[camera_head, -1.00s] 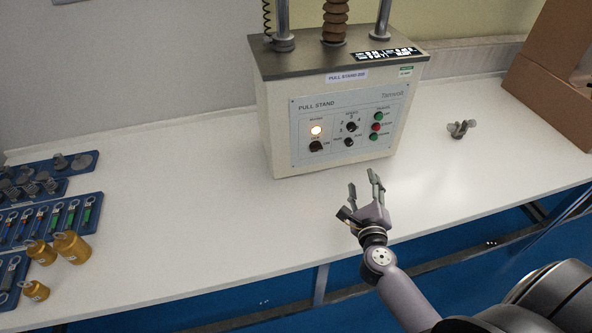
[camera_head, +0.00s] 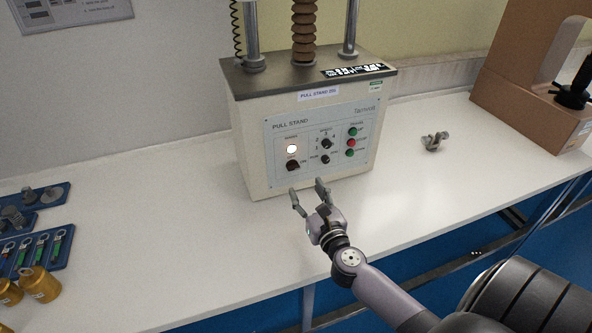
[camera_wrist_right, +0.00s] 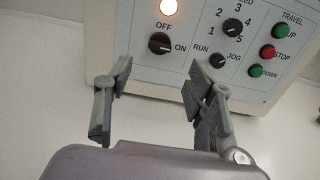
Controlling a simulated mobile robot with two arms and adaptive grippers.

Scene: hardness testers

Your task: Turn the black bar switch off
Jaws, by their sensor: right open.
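The black bar switch (camera_head: 293,165) is on the lower left of the pull stand's front panel, under a lit lamp (camera_head: 292,149). In the right wrist view the switch (camera_wrist_right: 160,43) sits between the labels OFF and ON, its bar lying roughly sideways toward ON. My right gripper (camera_head: 307,190) is open and empty, in front of and below the switch and apart from it. In the wrist view its two fingers (camera_wrist_right: 158,76) stand on either side just below the switch. My left gripper is not in view.
Beside the switch are a speed knob (camera_head: 326,143), a run/jog knob (camera_head: 325,159) and green and red travel buttons (camera_head: 351,142). Brass weights (camera_head: 40,284) stand at the left.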

